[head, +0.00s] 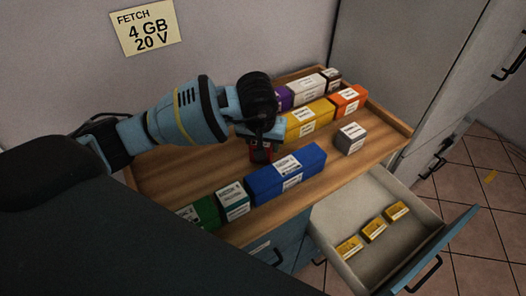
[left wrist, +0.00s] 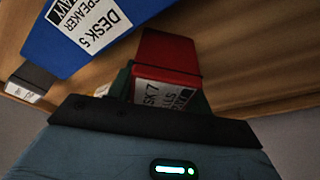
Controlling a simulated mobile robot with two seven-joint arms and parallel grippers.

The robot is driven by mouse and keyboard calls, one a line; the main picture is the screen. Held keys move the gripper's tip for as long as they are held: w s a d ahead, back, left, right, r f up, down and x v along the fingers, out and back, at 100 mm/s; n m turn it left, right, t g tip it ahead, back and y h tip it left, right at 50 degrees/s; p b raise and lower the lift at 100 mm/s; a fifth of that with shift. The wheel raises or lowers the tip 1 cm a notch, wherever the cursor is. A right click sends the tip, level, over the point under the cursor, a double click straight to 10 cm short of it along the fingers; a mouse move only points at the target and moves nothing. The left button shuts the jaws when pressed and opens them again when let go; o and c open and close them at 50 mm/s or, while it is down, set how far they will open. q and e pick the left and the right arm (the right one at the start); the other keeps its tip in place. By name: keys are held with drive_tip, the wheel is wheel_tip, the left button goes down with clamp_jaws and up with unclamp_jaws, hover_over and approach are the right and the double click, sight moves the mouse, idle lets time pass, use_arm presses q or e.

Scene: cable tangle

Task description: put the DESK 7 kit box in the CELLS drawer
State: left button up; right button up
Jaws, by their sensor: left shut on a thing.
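The DESK 7 kit box is red with a white label; it shows under my left gripper in the head view (head: 261,153) and large in the left wrist view (left wrist: 170,55). My left gripper (head: 259,141) points down over the wooden top and is shut on this box. The gripper hides much of the box in the head view, and I cannot tell whether it touches the wood. An open drawer (head: 335,217) at the lower right holds three small yellow boxes (head: 374,230). I can read no CELLS label on it. My right gripper is not in view.
The wooden top (head: 180,172) has a raised rim. A grey box (head: 350,138) stands to the right; yellow, orange and white boxes line the back.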

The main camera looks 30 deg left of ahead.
use_arm(q)
wheel_tip(320, 180, down, 4)
drive_tip(key=shift+r, duration=0.2)
drive_tip(key=shift+f, duration=0.15)
drive_tip(key=o, duration=1.3)
drive_tip(key=shift+c, duration=0.2)
